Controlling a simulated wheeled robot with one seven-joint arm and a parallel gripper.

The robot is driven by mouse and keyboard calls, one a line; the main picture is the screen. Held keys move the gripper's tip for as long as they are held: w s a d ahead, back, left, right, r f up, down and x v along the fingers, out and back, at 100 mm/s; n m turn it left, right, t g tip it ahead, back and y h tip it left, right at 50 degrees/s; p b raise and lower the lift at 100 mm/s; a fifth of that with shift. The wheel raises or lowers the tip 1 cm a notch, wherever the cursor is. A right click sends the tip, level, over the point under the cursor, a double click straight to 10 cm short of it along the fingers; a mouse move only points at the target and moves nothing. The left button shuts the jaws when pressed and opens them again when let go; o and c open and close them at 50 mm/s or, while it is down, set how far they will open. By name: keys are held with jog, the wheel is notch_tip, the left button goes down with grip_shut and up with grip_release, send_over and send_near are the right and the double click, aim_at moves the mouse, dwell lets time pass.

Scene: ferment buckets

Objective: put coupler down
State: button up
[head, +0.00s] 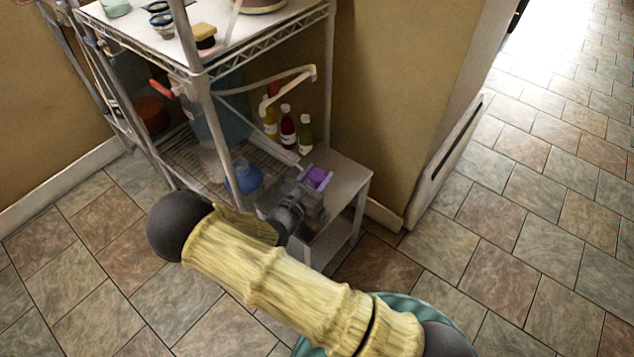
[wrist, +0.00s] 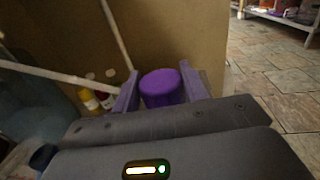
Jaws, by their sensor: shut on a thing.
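The coupler (wrist: 161,88) is a small purple cylinder with a rounded top. My gripper (wrist: 168,90) is shut on it, one finger on each side, in the wrist view. In the head view the coupler (head: 317,177) shows as a purple spot between the fingers of my gripper (head: 314,182), over the top of a small grey side table (head: 348,172). I cannot tell whether its underside touches the table top, since my gripper hides it.
A wire shelf rack (head: 205,115) stands left of the table, with a blue jar (head: 243,177) on its lower shelf. Several bottles (head: 288,132) stand behind the gripper. A white bent tube (head: 290,75) hangs near them. Tiled floor (head: 480,250) is open on the right.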

aim_at(318, 175)
notch_tip(318, 175, up, 4)
jog(key=shift+r+p, duration=0.25)
jog(key=shift+p, duration=0.2)
jog(key=shift+w+d+r+p, duration=0.1)
jog(key=shift+d+r+p, duration=0.1)
jog(key=shift+r+p, duration=0.2)
jog(key=d+r+n+t+y+p, duration=0.1)
jog(key=d+r+n+y+p, duration=0.2)
jog(key=d+r+p, duration=0.4)
jog(key=d+r+n+t+y+p, duration=0.1)
jog(key=d+r+n+y+p, duration=0.2)
jog(key=r+p, duration=0.9)
jog(key=d+y+p, duration=0.3)
jog(key=d+p, duration=0.2)
jog(key=p, duration=0.5)
jog(key=shift+r, duration=0.4)
jog(key=shift+d, duration=0.15)
